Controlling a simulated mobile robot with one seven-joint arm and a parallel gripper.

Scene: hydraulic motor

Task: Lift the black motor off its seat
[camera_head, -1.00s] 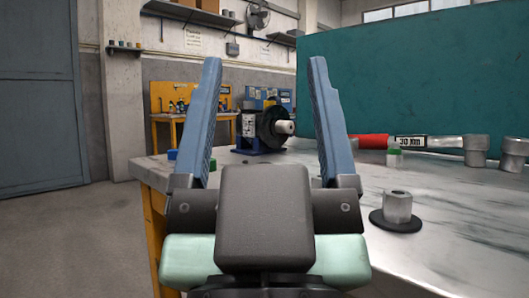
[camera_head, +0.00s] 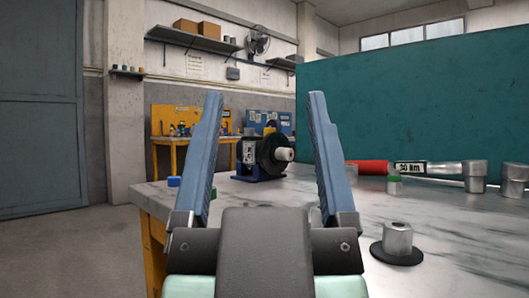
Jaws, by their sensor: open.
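The black motor (camera_head: 270,153) has a dark round flange and a pale shaft pointing right. It sits on a blue seat (camera_head: 258,172) near the far left part of the workbench (camera_head: 330,200). My gripper (camera_head: 264,95) is in the foreground with its two blue fingers wide apart and nothing between them. In the picture the motor shows between the fingers, but it stands farther away, and the fingers do not touch it. The motor's far side is hidden.
On the right lie a red-handled torque wrench (camera_head: 400,168) and several metal sockets (camera_head: 476,175). A metal piece on a black disc (camera_head: 397,243) stands nearer. Small green and blue blocks (camera_head: 174,181) lie at the left bench edge. A teal panel (camera_head: 410,100) rises behind the right side.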

